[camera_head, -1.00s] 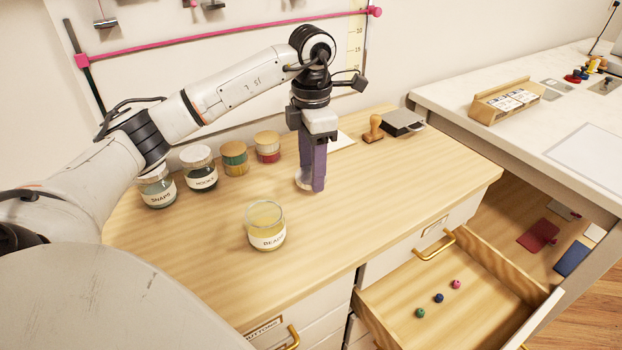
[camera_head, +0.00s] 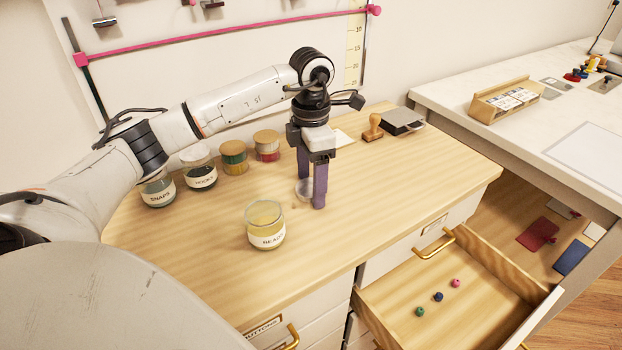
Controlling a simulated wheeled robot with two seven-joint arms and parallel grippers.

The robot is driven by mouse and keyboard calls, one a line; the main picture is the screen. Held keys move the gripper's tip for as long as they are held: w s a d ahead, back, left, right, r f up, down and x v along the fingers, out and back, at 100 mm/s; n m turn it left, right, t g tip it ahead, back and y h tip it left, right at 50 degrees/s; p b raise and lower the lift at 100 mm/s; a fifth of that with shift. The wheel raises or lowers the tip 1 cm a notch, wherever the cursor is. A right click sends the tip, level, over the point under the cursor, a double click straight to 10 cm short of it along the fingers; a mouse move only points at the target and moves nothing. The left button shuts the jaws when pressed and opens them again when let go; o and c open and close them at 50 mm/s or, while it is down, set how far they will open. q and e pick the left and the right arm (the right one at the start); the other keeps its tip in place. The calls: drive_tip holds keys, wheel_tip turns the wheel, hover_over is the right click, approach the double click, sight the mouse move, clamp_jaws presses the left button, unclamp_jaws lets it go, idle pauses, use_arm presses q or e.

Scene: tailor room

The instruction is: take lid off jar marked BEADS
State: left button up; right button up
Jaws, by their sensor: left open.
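The jar marked BEADS (camera_head: 266,232) stands upright on the wooden worktop, with pale yellow contents. Its top looks open, with no lid on it. My right gripper is not in view.
Jars marked SNAPS (camera_head: 158,190) and HOOKS (camera_head: 200,174), and two wooden-lidded jars (camera_head: 234,157), (camera_head: 267,146), stand at the back left. A stamp (camera_head: 373,128) is behind the gripper. An open drawer (camera_head: 470,290) with small beads juts out front right. The front worktop is clear.

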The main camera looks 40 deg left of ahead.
sight(311, 187)
use_arm(q)
wheel_tip(311, 187, up, 12)
drive_tip(key=shift+r+p, duration=0.2)
drive_tip(key=shift+p, duration=0.25)
